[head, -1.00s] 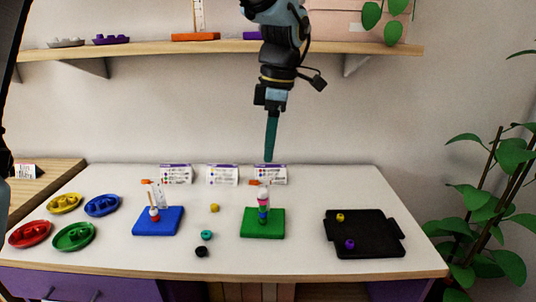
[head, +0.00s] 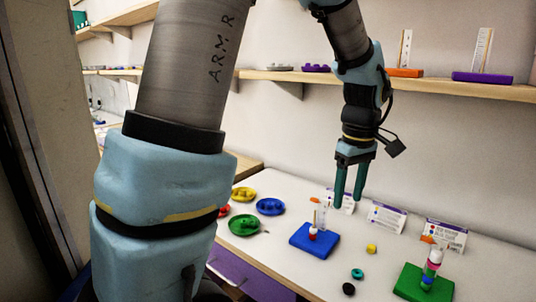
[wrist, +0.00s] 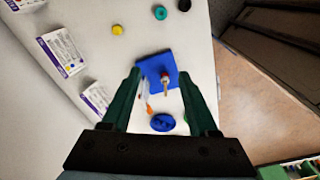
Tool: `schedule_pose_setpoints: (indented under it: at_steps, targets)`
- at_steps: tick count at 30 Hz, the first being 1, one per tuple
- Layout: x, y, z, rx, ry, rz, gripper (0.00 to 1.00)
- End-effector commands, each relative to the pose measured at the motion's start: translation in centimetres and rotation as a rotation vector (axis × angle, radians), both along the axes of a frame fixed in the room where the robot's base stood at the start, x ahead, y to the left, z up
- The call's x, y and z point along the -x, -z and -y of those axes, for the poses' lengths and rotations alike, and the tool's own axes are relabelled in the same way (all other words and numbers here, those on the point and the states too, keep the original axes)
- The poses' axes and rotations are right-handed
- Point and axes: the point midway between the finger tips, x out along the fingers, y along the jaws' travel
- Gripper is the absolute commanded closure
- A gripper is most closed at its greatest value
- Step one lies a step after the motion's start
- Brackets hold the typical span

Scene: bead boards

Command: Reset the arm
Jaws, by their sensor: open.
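My gripper (head: 349,187) is open and empty, held above the back of the white table (head: 290,215) with its green fingers pointing down. In the wrist view my gripper (wrist: 163,97) frames the blue board (wrist: 157,66) from above, with a gap between fingers and board. The blue board also shows in the head view (head: 314,241), with a white peg post carrying red and white beads (head: 312,233). The green board (head: 425,284) at the lower right has a post with blue, pink and white beads (head: 432,265).
Loose yellow (head: 372,249), teal (head: 357,273) and black (head: 349,289) beads lie between the boards. Yellow (head: 244,194), blue (head: 270,206) and green (head: 244,225) dishes sit at left. Printed cards (head: 386,217) stand along the back. A wall shelf (head: 440,89) runs above.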

Motion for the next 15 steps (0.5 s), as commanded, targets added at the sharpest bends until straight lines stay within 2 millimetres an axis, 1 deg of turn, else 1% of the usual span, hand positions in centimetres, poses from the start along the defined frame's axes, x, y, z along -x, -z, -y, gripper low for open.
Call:
schedule_pose_setpoints:
  at_steps: [1, 2, 3, 5, 6, 8, 9, 12, 15]
  targets:
    - [-0.9, 0.6, -3.4, 0.005, 0.040, 0.001, 0.40]
    - [-1.2, 1.0, -5.1, 0.010, 0.076, 0.003, 0.40]
    - [-1.6, 1.5, -7.3, 0.014, 0.124, 0.008, 0.40]
    - [-1.7, 2.2, -10.6, 0.017, 0.194, 0.017, 0.40]
    - [-1.7, 2.7, -12.7, 0.019, 0.241, 0.025, 0.40]
    - [-1.4, 3.4, -15.7, 0.018, 0.310, 0.037, 0.40]
    - [-1.0, 3.8, -17.6, 0.015, 0.352, 0.045, 0.40]
    - [0.1, 4.7, -21.2, 0.006, 0.445, 0.064, 0.40]
    - [1.1, 5.2, -23.6, -0.006, 0.513, 0.079, 0.40]
